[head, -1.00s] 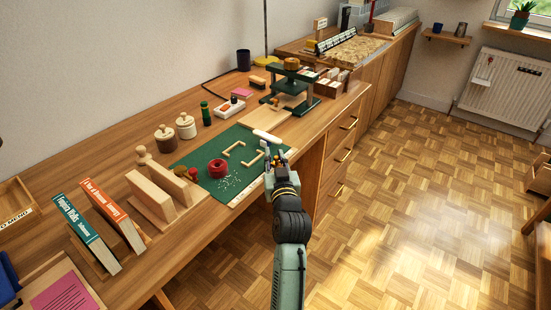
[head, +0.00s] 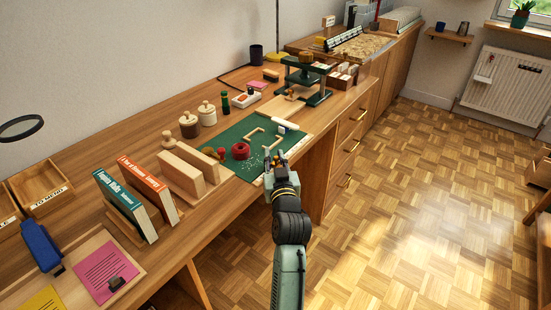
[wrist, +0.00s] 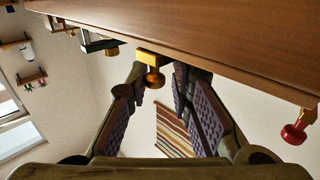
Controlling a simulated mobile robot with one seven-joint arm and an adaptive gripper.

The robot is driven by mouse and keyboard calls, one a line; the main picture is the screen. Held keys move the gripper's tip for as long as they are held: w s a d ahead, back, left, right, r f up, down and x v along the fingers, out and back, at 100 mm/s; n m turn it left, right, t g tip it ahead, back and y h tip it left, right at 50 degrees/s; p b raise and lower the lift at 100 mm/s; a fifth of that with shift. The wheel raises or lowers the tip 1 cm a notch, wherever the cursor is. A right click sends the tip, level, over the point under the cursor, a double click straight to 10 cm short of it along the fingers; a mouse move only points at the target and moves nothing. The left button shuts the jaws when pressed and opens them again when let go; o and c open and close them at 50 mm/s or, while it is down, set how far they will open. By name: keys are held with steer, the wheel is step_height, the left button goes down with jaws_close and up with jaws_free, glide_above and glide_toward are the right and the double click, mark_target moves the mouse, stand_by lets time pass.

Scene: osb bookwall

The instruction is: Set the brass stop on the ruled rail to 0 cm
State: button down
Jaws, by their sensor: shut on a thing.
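In the wrist view, the brass stop (wrist: 153,76) shows as a small block with a round knob at the edge of the wooden bench. My gripper (wrist: 159,83) has its two fingers on either side of the knob and is shut on it. In the head view, my gripper (head: 271,164) is at the bench's front edge, beside the green mat. The pale ruled rail (head: 258,181) runs along that edge, partly covered by my gripper. Its marks are too small to read, and the stop cannot be made out there.
Floor in front is clear.

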steer(key=s+a, duration=0.2)
steer(key=s, duration=0.1)
steer(key=shift+s+p, duration=0.25)
steer(key=shift+p, duration=0.05)
steer(key=shift+s+a, duration=0.2)
steer(key=shift+s, duration=0.15)
steer(key=c, duration=1.7)
jaws_free()
steer(key=shift+o, duration=0.5)
steer(key=shift+a, duration=0.15)
steer(key=s+d, duration=0.1)
steer(key=s, duration=0.6)
steer(key=shift+s+d, duration=0.15)
steer(key=shift+s, duration=0.1)
